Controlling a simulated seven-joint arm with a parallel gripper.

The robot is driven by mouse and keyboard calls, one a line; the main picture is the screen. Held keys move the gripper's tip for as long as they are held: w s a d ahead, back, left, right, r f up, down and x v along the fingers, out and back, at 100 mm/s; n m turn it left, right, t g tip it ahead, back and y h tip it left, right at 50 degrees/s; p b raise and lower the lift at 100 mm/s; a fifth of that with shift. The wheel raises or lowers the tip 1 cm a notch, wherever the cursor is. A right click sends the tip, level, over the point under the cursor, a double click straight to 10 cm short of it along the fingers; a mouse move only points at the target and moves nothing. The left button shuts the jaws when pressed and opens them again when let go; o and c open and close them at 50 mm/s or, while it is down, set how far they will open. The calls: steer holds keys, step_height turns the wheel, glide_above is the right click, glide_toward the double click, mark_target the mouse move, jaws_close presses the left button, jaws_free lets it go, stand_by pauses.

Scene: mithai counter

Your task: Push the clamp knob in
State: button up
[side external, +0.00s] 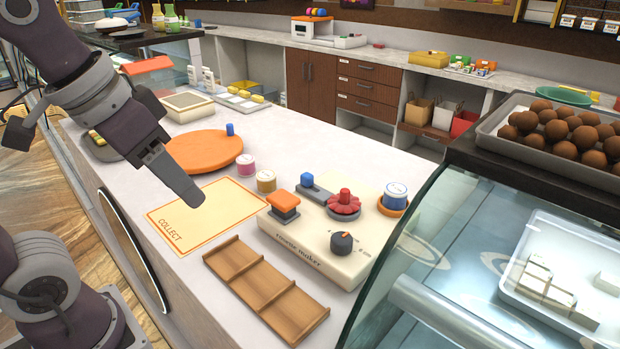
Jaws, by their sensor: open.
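A cream machine (285,245) with "maker" in its front lettering stands on the counter. On it are a red fluted knob (343,202), a grey lever with a blue knob (307,180), an orange-topped block (285,203) and a dark round dial (341,243). None is labelled as the clamp knob; the red fluted one looks most like it. My gripper (184,186) is open and empty, left of the machine, above the counter near the "COLLECT" mat, touching none of the knobs. Its far finger is hard to make out.
The orange-edged "COLLECT" mat (215,222) is bare. A wooden divided tray (262,283) lies in front of the machine. Pink (246,163) and tan (266,181) tubs, an orange turntable (205,155) and a blue-white tub (396,193) stand around. A glass case (440,225) bounds the right.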

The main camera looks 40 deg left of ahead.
steer(key=w+a+r+g, duration=0.2)
steer(key=w+r, duration=0.1)
steer(key=w, duration=0.9)
steer(key=g, duration=0.3)
glide_above(307, 174)
step_height(307, 174, down, 10)
steer(key=shift+s+r, duration=0.15)
steer(key=shift+r, duration=0.1)
step_height(307, 174, down, 7)
steer(key=shift+r, duration=0.15)
steer(key=shift+f, duration=0.3)
steer(key=shift+c, duration=0.4)
jaws_close()
